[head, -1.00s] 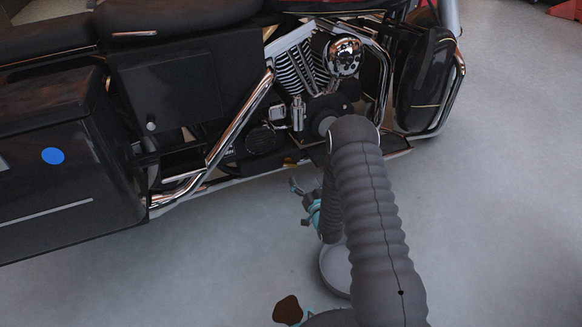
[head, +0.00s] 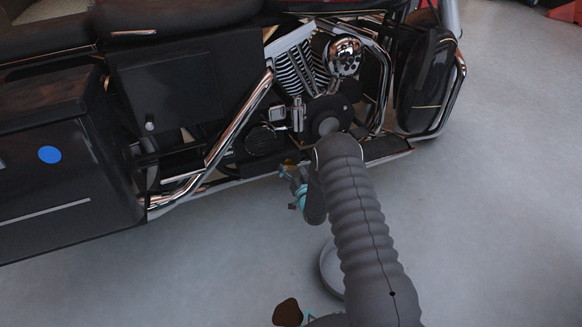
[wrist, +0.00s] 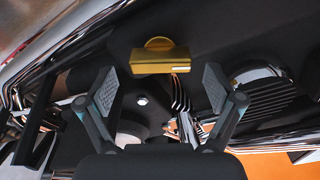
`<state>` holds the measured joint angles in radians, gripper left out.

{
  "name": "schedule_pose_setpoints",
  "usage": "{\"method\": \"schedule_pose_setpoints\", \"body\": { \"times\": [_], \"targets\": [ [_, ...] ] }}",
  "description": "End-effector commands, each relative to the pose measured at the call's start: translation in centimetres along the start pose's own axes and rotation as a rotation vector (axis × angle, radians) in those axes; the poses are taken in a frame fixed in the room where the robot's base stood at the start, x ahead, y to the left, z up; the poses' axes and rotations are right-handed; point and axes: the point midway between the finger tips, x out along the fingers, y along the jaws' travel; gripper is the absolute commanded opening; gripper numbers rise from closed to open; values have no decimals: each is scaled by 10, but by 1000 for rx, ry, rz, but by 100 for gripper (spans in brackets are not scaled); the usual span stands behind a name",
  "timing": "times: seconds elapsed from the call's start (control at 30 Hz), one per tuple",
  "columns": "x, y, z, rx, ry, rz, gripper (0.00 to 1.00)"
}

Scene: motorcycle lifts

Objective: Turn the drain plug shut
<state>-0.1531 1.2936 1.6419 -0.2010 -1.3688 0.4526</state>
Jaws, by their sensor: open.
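The drain plug (wrist: 160,60) shows in the wrist view as a brass-coloured piece with a flat bar handle and a round base behind it. It sits on the dark underside of the motorcycle. My gripper (wrist: 159,88) is open, with one finger to the left and one to the right, a little below the plug in the picture. The fingers do not touch the plug. In the head view my gripper (head: 289,170) is at the lower edge of the motorcycle (head: 165,85), where a small yellowish spot shows beside it.
A round grey pan (head: 327,268) lies on the floor, partly behind my arm. A dark brown patch (head: 288,312) is on the floor near it. A chrome pipe (head: 235,125) and a footboard (head: 388,149) are close to my arm.

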Motion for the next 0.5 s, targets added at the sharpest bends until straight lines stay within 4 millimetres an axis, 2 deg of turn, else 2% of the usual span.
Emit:
{"method": "schedule_pose_setpoints", "body": {
  "times": [0.2, 0.5],
  "targets": [
    [18, 0, 0, -1, 1, -1, 92],
    [21, 0, 0, 0, 0, 0, 92]
  ]
}}
